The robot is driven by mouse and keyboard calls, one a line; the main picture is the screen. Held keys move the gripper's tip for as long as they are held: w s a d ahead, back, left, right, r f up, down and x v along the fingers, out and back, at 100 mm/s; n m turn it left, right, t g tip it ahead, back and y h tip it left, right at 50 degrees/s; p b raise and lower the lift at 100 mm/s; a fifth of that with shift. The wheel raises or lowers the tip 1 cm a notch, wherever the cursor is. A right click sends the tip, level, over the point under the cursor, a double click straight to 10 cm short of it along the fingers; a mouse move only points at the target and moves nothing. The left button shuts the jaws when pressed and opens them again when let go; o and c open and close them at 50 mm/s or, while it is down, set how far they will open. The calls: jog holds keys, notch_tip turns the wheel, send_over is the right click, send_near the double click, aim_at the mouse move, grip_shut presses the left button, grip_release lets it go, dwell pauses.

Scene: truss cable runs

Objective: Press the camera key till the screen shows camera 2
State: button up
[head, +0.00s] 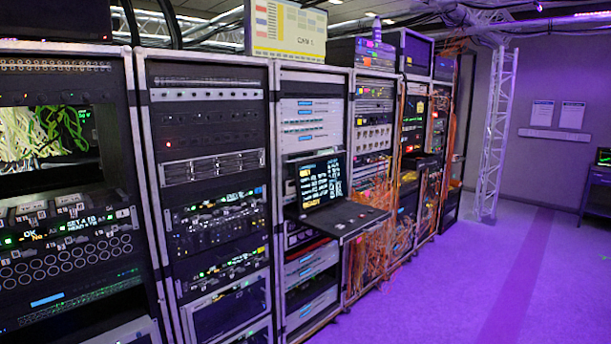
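A screen (45,138) in the leftmost rack shows yellow and green cable-like strands, with small green text at its right edge. Below it is a panel of small keys and lit displays (70,222), reading roughly "OK" and "SET 4 ID". I cannot tell which key is the camera key. A second screen (320,181) on a pull-out console shows white and yellow text lines, one like "READY". A pale board (287,31) on top of the racks bears small lettering, perhaps "CAM 1". No camera number is clearly readable on the screens. My gripper is not in view.
A row of equipment racks (207,165) runs from the left into the distance. The pull-out console shelf (342,216) juts into the aisle. Orange cables (368,262) hang beside it. A truss post (495,135) stands at the back. The purple-lit floor (440,285) at right is clear.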

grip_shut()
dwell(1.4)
